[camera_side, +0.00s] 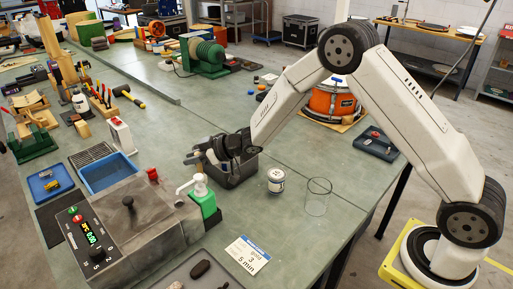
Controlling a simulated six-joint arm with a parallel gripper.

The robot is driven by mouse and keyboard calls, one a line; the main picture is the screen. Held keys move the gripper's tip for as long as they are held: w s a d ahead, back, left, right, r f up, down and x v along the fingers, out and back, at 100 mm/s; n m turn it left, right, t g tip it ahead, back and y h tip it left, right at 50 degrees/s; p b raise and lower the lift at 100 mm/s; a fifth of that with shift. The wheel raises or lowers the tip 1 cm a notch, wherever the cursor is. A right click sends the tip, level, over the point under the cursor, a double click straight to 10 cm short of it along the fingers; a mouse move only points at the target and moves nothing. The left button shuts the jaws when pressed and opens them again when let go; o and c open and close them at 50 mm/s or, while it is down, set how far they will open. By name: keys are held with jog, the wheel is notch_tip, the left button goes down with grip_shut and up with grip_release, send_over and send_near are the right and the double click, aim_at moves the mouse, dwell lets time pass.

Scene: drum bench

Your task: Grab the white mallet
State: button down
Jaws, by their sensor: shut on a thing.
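My gripper (236,145) is dark and reaches down from the right to the top of a dark grey open bin (236,181). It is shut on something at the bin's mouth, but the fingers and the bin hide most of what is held. A pale, whitish piece (212,157) shows at the bin's left side, just beside my fingers. It may be part of the white mallet, but I cannot tell for sure. Several other handles or tools poke out at the bin's left rim.
A white-and-green pump bottle (203,196) stands close in front of the bin. An orange drum (333,103) is behind my arm. The bench is clear behind the bin.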

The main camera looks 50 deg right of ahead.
jog(key=s+d+r, duration=0.1)
jog(key=s+r, duration=0.4)
jog(key=s, duration=0.4)
jog(key=shift+s+d, duration=0.35)
jog(key=shift+s, duration=0.05)
jog(key=shift+r, duration=0.1)
dwell(0.7)
